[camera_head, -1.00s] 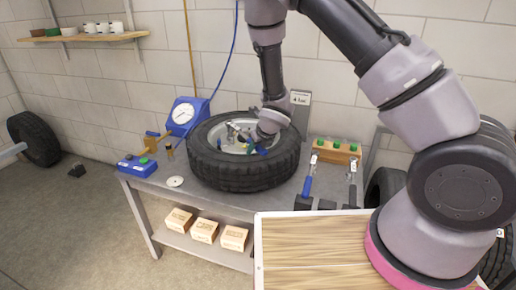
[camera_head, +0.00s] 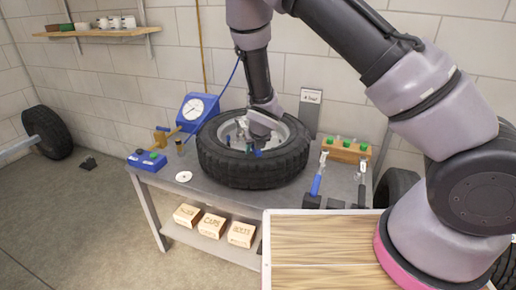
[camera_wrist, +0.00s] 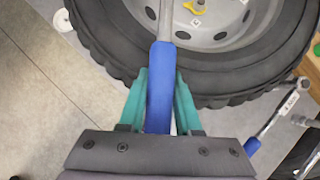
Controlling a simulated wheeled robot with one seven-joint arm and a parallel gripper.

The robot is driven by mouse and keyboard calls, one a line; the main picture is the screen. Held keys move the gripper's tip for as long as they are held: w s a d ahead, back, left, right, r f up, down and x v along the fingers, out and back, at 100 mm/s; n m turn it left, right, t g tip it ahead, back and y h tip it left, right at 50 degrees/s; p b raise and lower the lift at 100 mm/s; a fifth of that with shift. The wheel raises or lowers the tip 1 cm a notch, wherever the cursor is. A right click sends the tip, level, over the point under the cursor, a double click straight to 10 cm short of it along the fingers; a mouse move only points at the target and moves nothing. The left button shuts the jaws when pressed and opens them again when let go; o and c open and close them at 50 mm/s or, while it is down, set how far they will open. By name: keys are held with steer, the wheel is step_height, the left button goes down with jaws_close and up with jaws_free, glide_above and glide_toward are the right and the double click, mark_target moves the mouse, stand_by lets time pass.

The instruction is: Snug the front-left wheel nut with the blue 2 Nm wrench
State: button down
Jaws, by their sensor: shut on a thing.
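My gripper (camera_wrist: 160,100), with teal fingers, is shut on the blue handle of a wrench (camera_wrist: 161,75). In the wrist view the wrench's metal shaft runs up over the tyre towards the wheel's rim; its far end is out of that view. In the head view my gripper (camera_head: 258,152) is low over the wheel (camera_head: 252,170), which lies flat on the bench. The wheel also shows in the wrist view (camera_wrist: 110,45), with small lettered tags and a yellow piece (camera_wrist: 195,7) on the rim. Whether the wrench sits on a nut is hidden.
The grey bench (camera_head: 215,192) carries a blue dial gauge (camera_head: 196,108) and a blue box (camera_head: 147,160) at left. At right are another blue-handled wrench (camera_head: 317,182) and a wooden block with green pieces (camera_head: 345,152). A wooden-topped surface (camera_head: 320,250) stands in front.

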steer(key=shift+a, duration=0.25)
steer(key=shift+s+a+m+h, duration=0.25)
steer(key=shift+a+m, duration=0.15)
steer(key=shift+a, duration=0.2)
steer(key=shift+s+a+m+h, duration=0.1)
steer(key=shift+a+m+h, duration=0.15)
steer(key=shift+a+m, duration=0.25)
steer(key=shift+w+d+n+y, duration=0.2)
steer(key=shift+d+n, duration=0.15)
steer(key=shift+d, duration=0.3)
steer(key=shift+w+d+n+y, duration=0.2)
steer(key=shift+d+n, duration=0.15)
steer(key=shift+d, duration=0.25)
steer(key=shift+d+n, duration=0.2)
steer(key=shift+n, duration=0.1)
steer(key=shift+s+a+m+h, duration=0.2)
steer(key=shift+a+m, duration=0.25)
steer(key=shift+a, duration=0.3)
steer(key=shift+s+a+m+h, duration=0.2)
steer(key=shift+a+m, duration=0.25)
steer(key=shift+a, duration=0.25)
steer(key=shift+a, duration=0.15)
